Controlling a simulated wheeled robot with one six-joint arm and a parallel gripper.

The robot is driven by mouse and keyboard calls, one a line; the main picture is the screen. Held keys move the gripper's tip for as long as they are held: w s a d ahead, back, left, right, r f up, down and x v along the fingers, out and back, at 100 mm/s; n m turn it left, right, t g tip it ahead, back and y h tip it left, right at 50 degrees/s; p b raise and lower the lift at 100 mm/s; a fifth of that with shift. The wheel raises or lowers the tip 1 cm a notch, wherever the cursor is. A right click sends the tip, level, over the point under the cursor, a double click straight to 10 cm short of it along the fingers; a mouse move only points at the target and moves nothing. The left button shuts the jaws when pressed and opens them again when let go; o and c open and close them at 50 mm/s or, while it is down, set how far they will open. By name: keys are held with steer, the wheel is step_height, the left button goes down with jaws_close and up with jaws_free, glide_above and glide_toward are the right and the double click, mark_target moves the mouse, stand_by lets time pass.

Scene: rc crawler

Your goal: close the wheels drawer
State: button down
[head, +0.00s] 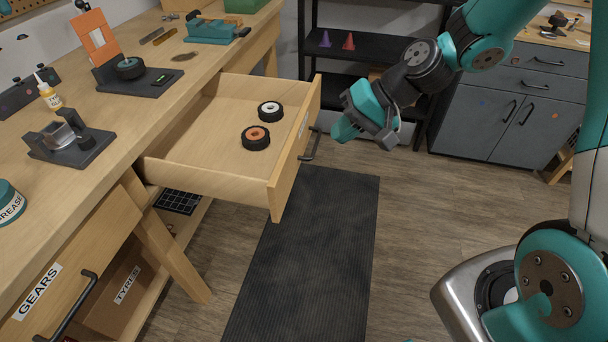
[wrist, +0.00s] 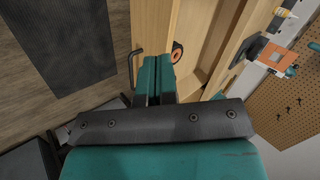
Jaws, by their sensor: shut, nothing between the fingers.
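The wheels drawer (head: 190,150) is pulled well out from the workbench, and two wheels lie in it. One wheel (head: 256,138) has an orange hub and the other wheel (head: 270,110) has a white hub. The drawer's dark handle (head: 312,145) is on its front panel. My gripper (head: 345,128) is shut and empty, just to the right of the drawer front and apart from the handle in the head view. In the wrist view, my gripper's teal fingers (wrist: 155,75) lie together, with the handle (wrist: 131,68) to their left and the orange-hub wheel (wrist: 176,52) beyond.
The workbench (head: 140,120) carries a glue bottle (head: 47,92), several fixtures and a grease tub (head: 8,203). A gears drawer (head: 75,270) is at lower left. A dark mat (head: 310,260) covers clear floor. A black shelf (head: 375,50) and grey cabinet (head: 510,100) stand behind.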

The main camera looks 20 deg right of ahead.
steer(key=w+d+f+m+t+b, duration=0.2)
steer(key=w+d+f+m, duration=0.25)
steer(key=f, duration=0.45)
steer(key=p, duration=0.2)
glide_toward(294, 166)
steer(key=shift+n, duration=0.35)
steer(key=x, duration=0.5)
steer(key=shift+f, duration=0.6)
steer(key=shift+w+a+f, duration=0.1)
steer(key=shift+w+a, duration=0.2)
steer(key=shift+a, duration=0.15)
steer(key=shift+a, duration=0.1)
